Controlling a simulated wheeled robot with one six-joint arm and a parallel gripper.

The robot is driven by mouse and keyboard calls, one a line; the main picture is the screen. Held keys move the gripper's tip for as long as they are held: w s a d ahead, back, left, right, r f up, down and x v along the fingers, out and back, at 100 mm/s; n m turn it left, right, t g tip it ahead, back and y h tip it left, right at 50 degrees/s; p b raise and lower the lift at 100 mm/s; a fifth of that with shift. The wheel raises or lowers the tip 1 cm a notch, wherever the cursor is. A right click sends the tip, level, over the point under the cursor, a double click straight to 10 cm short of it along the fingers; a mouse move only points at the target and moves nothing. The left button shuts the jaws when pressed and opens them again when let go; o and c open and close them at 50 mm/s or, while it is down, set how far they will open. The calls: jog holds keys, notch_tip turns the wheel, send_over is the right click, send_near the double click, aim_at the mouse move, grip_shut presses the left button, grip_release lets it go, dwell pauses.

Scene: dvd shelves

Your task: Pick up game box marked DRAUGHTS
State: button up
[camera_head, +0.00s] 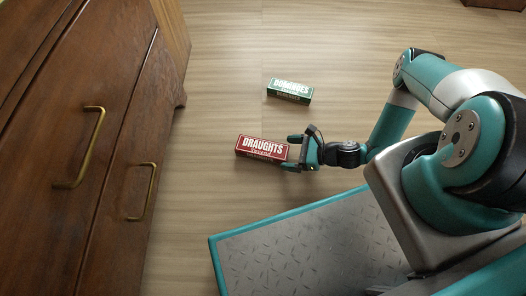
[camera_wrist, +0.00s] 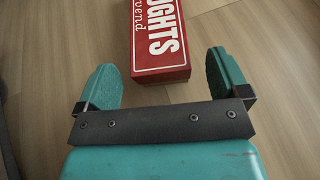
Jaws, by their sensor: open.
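The red game box marked DRAUGHTS (camera_head: 262,148) appears against the wooden floor in the head view, left of my arm. My gripper (camera_head: 294,152) is at the right end of this box. In the wrist view, the right end of the red box (camera_wrist: 159,40) reaches toward the space between the two teal fingers of my gripper (camera_wrist: 164,72). The fingers are spread apart, with one on either side of the box's near end. I see no contact between the fingers and the box. The left part of the box lies outside the wrist view.
A green game box (camera_head: 290,91), seemingly marked DOMINOES, lies on the floor (camera_head: 215,200) beyond the red one. A dark wooden cabinet (camera_head: 70,150) with brass handles stands at the left. The floor around the red box is clear.

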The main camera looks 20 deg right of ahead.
aim_at(280, 151)
jog(key=x, duration=0.1)
jog(key=b+x, duration=0.1)
jog(key=shift+a+f, duration=0.25)
jog(key=shift+f, duration=0.15)
jog(key=shift+w+a+b, duration=0.35)
jog(key=shift+a+b, duration=0.05)
jog(key=c, duration=1.2)
jog(key=shift+r, duration=0.1)
jog(key=shift+c, duration=0.2)
